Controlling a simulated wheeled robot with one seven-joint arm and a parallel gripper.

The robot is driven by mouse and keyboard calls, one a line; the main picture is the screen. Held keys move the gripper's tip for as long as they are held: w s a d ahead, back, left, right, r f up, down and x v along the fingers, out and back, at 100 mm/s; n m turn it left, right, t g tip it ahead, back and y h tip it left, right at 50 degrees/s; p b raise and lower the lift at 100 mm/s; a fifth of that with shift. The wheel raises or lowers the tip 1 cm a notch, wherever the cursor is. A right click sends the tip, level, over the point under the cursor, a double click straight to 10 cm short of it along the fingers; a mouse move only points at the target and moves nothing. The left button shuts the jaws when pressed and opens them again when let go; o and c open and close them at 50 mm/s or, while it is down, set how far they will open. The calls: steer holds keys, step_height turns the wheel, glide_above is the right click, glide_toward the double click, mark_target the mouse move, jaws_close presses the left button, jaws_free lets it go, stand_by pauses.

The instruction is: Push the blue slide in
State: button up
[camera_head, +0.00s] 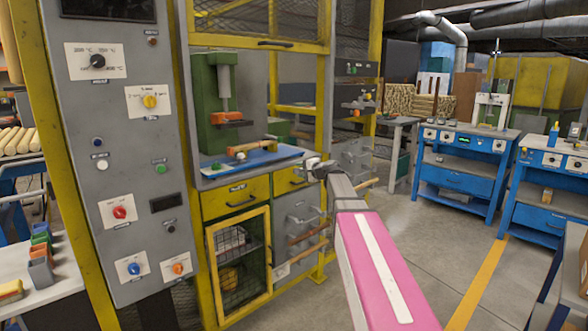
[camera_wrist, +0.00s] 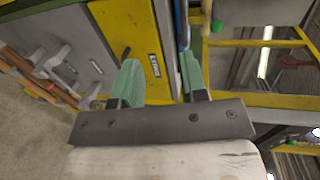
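The blue slide (camera_head: 272,160) is a flat plate in the machine bay in the head view, jutting out at the front over the yellow drawers. A turned wooden piece (camera_head: 243,149) lies on it. In the wrist view the slide shows edge-on as a thin blue strip (camera_wrist: 182,22) near the right finger. My gripper (camera_head: 316,165) is close to the slide's right front end; whether it touches cannot be told. In the wrist view my gripper (camera_wrist: 160,64) has its two green fingers apart with nothing seen held between them.
A green press (camera_head: 218,105) stands behind the slide. Yellow drawers (camera_head: 236,200) and a mesh-door cabinet (camera_head: 240,258) are below. A grey control panel (camera_head: 125,170) is on the left. Blue workbenches (camera_head: 460,175) stand at the right, with open floor before them.

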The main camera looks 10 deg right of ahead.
steer(key=v, duration=1)
